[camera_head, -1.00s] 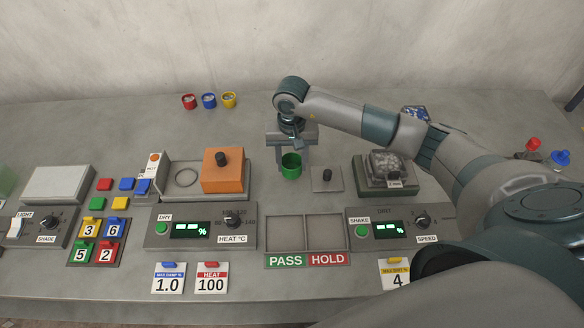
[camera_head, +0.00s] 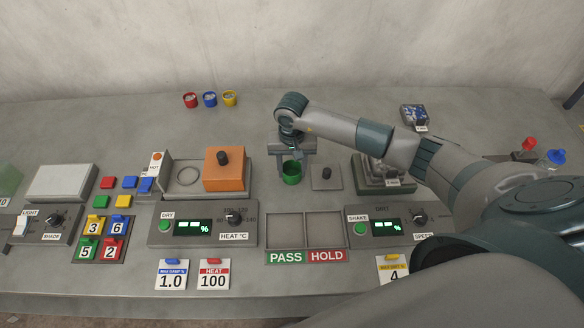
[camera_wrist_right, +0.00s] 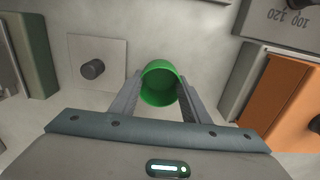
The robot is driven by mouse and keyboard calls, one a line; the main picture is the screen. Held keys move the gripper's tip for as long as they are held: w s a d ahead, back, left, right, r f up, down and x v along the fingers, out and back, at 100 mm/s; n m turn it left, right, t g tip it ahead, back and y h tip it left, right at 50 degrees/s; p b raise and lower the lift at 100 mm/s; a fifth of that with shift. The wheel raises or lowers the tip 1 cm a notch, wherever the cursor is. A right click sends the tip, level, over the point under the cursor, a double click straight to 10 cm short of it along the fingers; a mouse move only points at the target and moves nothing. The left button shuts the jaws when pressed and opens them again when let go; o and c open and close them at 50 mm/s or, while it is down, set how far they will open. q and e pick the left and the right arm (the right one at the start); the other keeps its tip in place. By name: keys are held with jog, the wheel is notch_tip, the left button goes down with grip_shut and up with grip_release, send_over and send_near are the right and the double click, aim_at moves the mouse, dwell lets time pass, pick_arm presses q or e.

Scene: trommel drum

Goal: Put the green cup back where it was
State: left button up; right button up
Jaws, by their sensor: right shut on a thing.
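The green cup (camera_head: 292,174) is between the fingers of my right gripper (camera_head: 292,160), which is shut on it. In the head view the cup looks upright, with its open top facing up, just left of the small grey plate with a black knob. The right wrist view shows the cup (camera_wrist_right: 160,82) between the two finger tips (camera_wrist_right: 160,92), its inside looking empty. I cannot tell whether its base touches the table. My left gripper is not in view.
Small red (camera_head: 190,100), blue (camera_head: 210,99) and yellow (camera_head: 229,98) cups stand in a row at the back. An orange block (camera_head: 224,168) is left of the held cup, the knobbed plate (camera_head: 326,183) right, the PASS/HOLD tray (camera_head: 305,257) in front. The back middle table is clear.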

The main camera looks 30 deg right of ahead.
jog(key=shift+f, duration=0.15)
jog(key=o, duration=1.4)
jog(key=shift+r, duration=0.2)
jog(key=shift+w+r, duration=0.1)
jog(key=shift+r, duration=0.1)
notch_tip(320, 180, up, 12)
jog(key=b, duration=0.5)
jog(key=shift+f, duration=0.2)
